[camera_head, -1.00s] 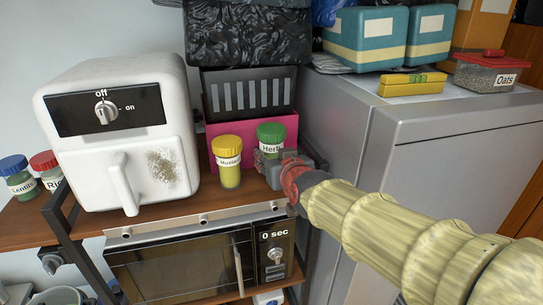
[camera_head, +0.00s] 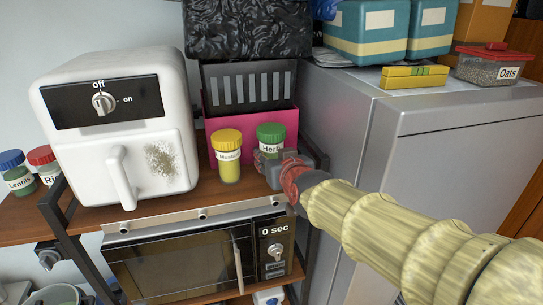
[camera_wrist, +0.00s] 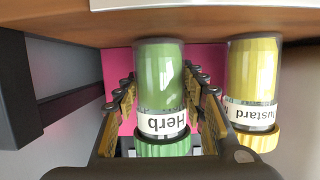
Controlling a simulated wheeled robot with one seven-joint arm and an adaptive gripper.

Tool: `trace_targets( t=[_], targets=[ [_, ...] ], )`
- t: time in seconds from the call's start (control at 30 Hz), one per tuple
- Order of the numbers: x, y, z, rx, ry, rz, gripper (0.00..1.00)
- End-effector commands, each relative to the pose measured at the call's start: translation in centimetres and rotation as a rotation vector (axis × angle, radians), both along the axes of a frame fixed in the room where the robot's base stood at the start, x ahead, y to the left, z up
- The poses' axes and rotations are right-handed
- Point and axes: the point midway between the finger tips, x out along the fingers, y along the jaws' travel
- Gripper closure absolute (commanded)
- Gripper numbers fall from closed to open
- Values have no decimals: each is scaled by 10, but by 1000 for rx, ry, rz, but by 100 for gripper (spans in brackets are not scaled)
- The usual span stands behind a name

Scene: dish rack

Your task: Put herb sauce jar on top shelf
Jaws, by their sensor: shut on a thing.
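The herb sauce jar (camera_head: 270,132) has a green lid and a white "Herb" label. It is upright at the right end of the wooden shelf (camera_head: 150,216) above the microwave. My gripper (camera_head: 274,156) is shut around it and hides its lower part in the head view. In the wrist view, which is upside down, the green jar (camera_wrist: 160,75) lies between the two fingers of my gripper (camera_wrist: 162,92). Its base is close to the shelf edge (camera_wrist: 75,28); I cannot tell whether it touches the shelf.
A yellow-lidded mustard jar (camera_head: 228,165) stands just left of the herb jar. A pink bin (camera_head: 209,112) is behind them. A white air fryer (camera_head: 60,160) stands left, the microwave (camera_head: 180,270) below, and a grey fridge (camera_head: 430,175) right. A black rack post is beside the gripper.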

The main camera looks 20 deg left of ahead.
Motion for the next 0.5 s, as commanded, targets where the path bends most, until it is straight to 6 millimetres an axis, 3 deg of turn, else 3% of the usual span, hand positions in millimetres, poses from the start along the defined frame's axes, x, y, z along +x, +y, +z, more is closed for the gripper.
trace_targets(
  t=[0.33, 0.37, 0.5],
  targets=[
    [0, 0, -3, 2, -3, 0, 97],
    [0, 0, -3, 2, -3, 0, 57],
    [0, 0, -3, 1, -2, 0, 49]
  ],
)
